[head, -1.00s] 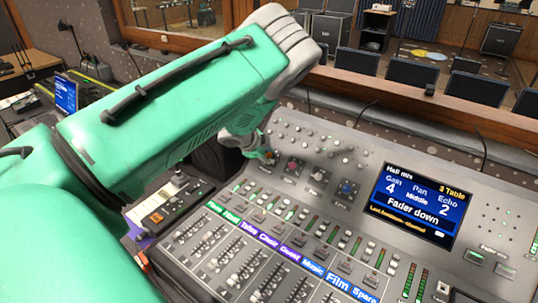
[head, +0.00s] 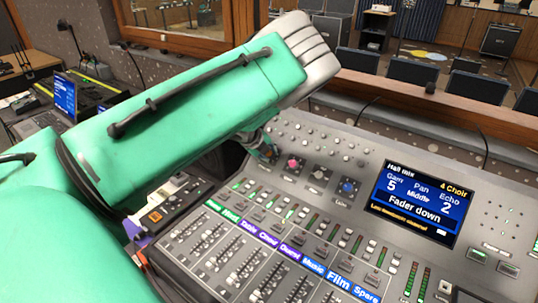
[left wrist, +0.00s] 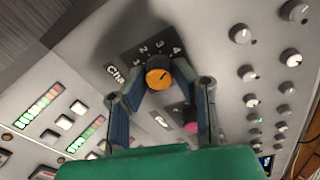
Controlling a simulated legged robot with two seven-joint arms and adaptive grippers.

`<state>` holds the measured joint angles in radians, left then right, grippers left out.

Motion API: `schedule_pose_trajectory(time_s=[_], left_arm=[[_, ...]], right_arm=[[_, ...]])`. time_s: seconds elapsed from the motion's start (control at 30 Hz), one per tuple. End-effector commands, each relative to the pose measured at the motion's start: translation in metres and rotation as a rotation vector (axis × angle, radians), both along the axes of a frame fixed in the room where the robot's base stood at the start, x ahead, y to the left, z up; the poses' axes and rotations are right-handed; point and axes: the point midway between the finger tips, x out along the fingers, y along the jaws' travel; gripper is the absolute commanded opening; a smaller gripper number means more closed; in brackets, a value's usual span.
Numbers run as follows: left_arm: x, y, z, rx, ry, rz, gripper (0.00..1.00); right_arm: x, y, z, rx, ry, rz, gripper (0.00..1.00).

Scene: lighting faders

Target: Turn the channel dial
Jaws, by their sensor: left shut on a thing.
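The channel dial (left wrist: 158,74) is an orange knob on the grey mixing desk, with a printed label and numbers beside it in the left wrist view. The mark on its cap points to the upper right, roughly toward the 4. My left gripper (left wrist: 158,84) is shut on the dial, one blue-grey finger on each side. In the head view the gripper (head: 264,150) is mostly hidden behind my green arm. The desk's screen (head: 420,205) reads "4 Choir", gain 5, pan Middle, echo 2, "Fader down". My right gripper is not in view.
A pink knob (head: 293,164), a grey knob (head: 318,173) and a blue knob (head: 347,187) stand in a row right of the dial. Rows of small grey knobs lie behind. Faders (head: 240,265) and coloured channel labels fill the front.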

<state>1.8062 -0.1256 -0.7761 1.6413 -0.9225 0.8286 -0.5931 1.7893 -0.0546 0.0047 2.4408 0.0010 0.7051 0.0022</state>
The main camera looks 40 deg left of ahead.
Motion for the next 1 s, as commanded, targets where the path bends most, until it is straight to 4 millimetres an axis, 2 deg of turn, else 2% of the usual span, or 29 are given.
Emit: schedule_pose_trajectory(time_s=[0.3,0.83,0.87,0.9,1.0], left_arm=[[-0.001,-0.0018,-0.0029,0.072,0.012,-0.086,0.0],[-0.001,-0.0019,-0.0026,0.084,0.013,-0.102,0.0],[-0.001,-0.0019,-0.0026,0.084,0.013,-0.102,0.33],[-0.0009,-0.0018,-0.0025,0.084,0.013,-0.102,0.43],[-0.001,-0.0013,-0.0016,0.085,0.012,-0.1,0.43]], right_arm=[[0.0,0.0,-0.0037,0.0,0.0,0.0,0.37],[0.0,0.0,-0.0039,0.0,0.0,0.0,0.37],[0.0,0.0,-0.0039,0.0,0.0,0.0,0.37],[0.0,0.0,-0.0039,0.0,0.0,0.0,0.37],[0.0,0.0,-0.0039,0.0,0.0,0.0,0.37]])
